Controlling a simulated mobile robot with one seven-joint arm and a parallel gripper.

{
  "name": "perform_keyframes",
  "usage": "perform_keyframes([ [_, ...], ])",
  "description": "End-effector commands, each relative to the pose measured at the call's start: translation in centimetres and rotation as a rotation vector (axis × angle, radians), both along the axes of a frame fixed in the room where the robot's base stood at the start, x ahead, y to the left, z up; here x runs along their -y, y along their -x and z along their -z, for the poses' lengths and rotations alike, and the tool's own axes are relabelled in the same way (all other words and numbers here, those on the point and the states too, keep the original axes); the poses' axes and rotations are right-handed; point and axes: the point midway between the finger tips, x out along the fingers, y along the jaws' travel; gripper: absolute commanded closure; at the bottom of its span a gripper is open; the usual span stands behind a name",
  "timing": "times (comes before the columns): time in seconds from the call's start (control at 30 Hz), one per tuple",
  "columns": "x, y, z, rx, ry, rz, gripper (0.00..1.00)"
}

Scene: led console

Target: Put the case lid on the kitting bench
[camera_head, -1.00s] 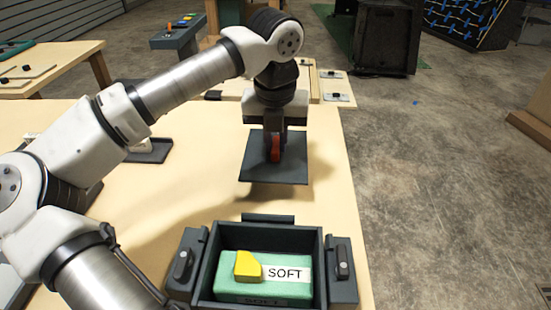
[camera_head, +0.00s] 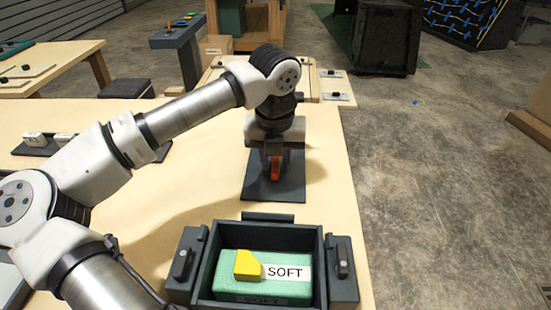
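The case lid (camera_head: 258,190) is a flat dark grey plate with a red handle (camera_head: 275,172). It lies flat at the surface of the pale wooden kitting bench (camera_head: 215,185), behind the open case; no clear gap shows under it. My gripper (camera_head: 275,170) points down over the lid and is shut on its red handle. The fingers hide part of the handle. The dark case (camera_head: 205,283) stands open at the front of the bench, with a green block (camera_head: 265,291) labelled SOFT and a yellow piece (camera_head: 247,265) inside.
Latches (camera_head: 342,260) flank the case on both sides. A dark tray with white parts (camera_head: 35,140) lies at the left. Wooden boards (camera_head: 312,88) lie at the bench's far end. Bare bench shows left of the lid; the bench's right edge is close.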

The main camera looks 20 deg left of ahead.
Motion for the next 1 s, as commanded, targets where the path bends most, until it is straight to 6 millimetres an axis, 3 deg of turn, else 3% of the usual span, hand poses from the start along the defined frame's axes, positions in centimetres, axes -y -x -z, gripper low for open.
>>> perform_keyframes([
  [0.47,0.0,0.0,-0.9,0.002,0.0,-0.001,0.64],
  [0.8,0.1,0.8,-7.9,0.003,-0.001,-0.003,0.64],
  [1.0,0.2,1.2,-11.1,0.001,-0.001,-0.001,0.64],
])
